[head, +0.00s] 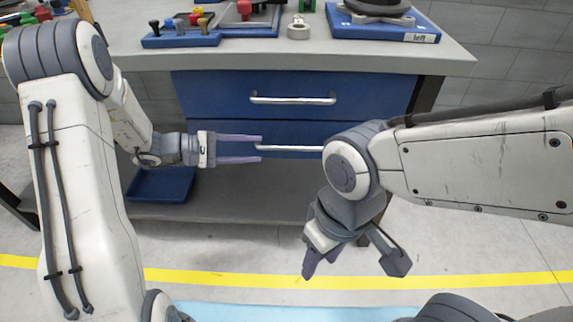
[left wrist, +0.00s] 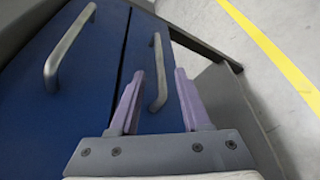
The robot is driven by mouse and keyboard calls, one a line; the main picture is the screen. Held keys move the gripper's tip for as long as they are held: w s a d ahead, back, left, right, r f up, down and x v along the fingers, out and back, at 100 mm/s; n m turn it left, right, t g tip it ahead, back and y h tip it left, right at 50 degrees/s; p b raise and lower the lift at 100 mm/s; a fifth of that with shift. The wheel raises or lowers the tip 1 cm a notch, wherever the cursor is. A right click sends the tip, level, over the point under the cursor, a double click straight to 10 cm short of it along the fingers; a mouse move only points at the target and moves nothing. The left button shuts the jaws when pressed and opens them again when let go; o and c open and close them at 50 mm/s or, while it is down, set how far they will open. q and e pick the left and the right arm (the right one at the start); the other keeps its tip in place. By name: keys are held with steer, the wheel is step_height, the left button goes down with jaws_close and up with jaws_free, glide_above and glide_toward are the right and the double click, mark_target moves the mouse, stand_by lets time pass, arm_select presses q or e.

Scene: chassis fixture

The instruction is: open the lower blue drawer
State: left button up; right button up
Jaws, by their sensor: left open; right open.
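The lower blue drawer (head: 222,132) is shut under the upper blue drawer (head: 205,92) in the workbench, in the head view. Its silver bar handle (head: 290,149) is partly hidden by my right arm. My left gripper (head: 262,148) is open, its two purple fingers pointing right at the handle's left end. In the left wrist view the lower handle (left wrist: 158,75) shows between the two open fingers (left wrist: 160,75); whether they touch it I cannot tell. My right gripper (head: 305,272) hangs low in front of the bench, pointing down; its fingers overlap in the view.
The upper handle (head: 292,99) is just above. The benchtop (head: 455,57) holds a blue block with coloured pegs (head: 180,39), a white ring and a blue tray marked left (head: 390,34). A blue bin (head: 160,186) sits on the lower shelf. The floor in front has a yellow line.

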mark_target(279, 148)
arm_select(q)
steer(key=shift+t, duration=0.4)
steer(key=b+x, duration=0.1)
steer(key=x, duration=0.5)
steer(key=b+x, duration=0.1)
steer(key=x, duration=0.3)
steer(key=shift+w+a+f+b, duration=0.15)
steer(key=shift+w+f+b, duration=0.15)
steer(key=shift+w+f, duration=0.1)
jaws_close()
stand_by(0.5)
